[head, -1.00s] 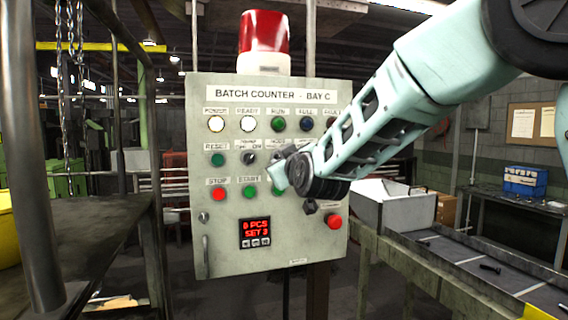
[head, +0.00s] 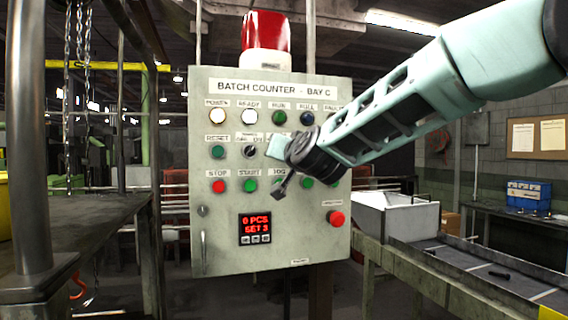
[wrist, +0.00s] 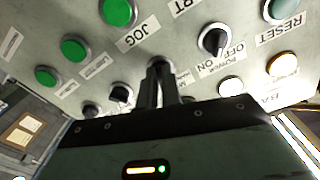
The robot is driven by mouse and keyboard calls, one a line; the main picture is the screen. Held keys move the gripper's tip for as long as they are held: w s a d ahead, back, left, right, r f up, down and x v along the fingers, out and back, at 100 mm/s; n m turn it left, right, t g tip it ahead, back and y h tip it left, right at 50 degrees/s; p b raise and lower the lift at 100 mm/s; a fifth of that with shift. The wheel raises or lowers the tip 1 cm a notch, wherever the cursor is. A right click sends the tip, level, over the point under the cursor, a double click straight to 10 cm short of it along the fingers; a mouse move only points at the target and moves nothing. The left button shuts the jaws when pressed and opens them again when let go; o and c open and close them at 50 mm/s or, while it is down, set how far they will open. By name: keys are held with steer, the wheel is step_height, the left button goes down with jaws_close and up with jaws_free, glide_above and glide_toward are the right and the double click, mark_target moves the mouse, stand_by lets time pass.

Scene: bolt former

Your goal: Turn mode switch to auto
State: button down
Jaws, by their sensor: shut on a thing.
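The mode switch (wrist: 160,64) is a dark knob on the grey control panel (head: 215,250), mostly hidden by my fingers. My gripper (wrist: 157,84) is shut on that knob in the wrist view. A label beside it is mostly covered, so the knob's pointing direction cannot be read. In the head view my wrist and gripper cover the middle row of the panel, right of the power off/on switch (head: 249,151). The same power switch also shows in the wrist view (wrist: 213,38).
Several green buttons, such as the jog button (wrist: 118,11), sit near my gripper. A red emergency button (head: 336,218) and a counter display (head: 255,228) are lower on the panel. A conveyor (head: 470,270) stands at right and a dark table (head: 70,215) at left.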

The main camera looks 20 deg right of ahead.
steer(key=shift+m+b, duration=0.55)
steer(key=shift+m, duration=0.55)
steer(key=c, duration=1.5)
jaws_free()
steer(key=shift+c, duration=0.2)
steer(key=s+p, duration=0.2)
steer(key=s, duration=1.5)
steer(key=shift+s, duration=0.2)
